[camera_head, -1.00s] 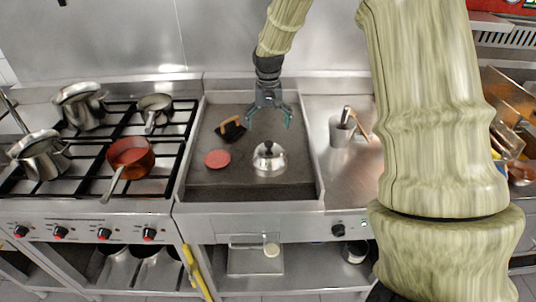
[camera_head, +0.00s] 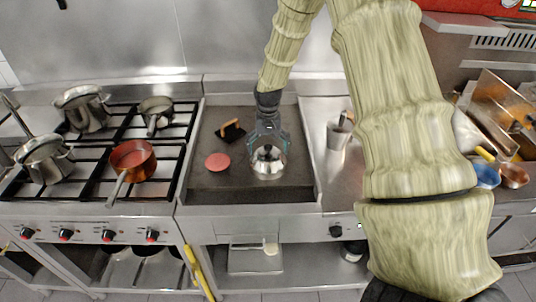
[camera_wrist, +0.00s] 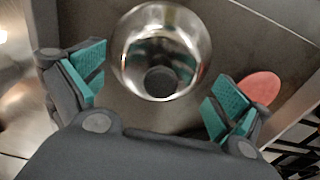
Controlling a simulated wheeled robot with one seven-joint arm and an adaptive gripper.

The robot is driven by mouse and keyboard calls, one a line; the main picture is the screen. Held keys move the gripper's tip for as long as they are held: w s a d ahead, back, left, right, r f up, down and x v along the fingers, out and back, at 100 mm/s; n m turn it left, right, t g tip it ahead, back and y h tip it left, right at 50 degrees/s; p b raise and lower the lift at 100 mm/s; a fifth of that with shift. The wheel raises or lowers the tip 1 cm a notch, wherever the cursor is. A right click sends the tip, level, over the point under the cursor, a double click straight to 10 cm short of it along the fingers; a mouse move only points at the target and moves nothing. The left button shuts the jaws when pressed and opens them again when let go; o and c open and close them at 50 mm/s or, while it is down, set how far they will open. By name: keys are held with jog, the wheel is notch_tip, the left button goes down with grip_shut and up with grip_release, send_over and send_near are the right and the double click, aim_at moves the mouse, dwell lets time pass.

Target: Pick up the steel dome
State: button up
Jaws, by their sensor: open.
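The steel dome (camera_head: 268,164) is a shiny rounded cover with a dark knob on top. It stands on the flat dark griddle (camera_head: 222,187), and it shows from above in the wrist view (camera_wrist: 161,30). My gripper (camera_head: 267,148) is open, just above and behind the dome in the head view. In the wrist view, the open fingers of my gripper (camera_wrist: 155,92) are spread to the left and right, with the dome between and a little beyond them. I cannot tell whether any finger touches it.
A red round patty (camera_head: 217,162) lies left of the dome, and a black press with a wooden handle (camera_head: 231,130) lies behind the patty. A raised metal rim (camera_head: 313,165) borders the griddle. Pots and a copper pan (camera_head: 132,158) stand on the burners at left. A metal cup (camera_head: 338,134) stands right.

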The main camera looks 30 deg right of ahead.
jog(key=shift+f, duration=0.35)
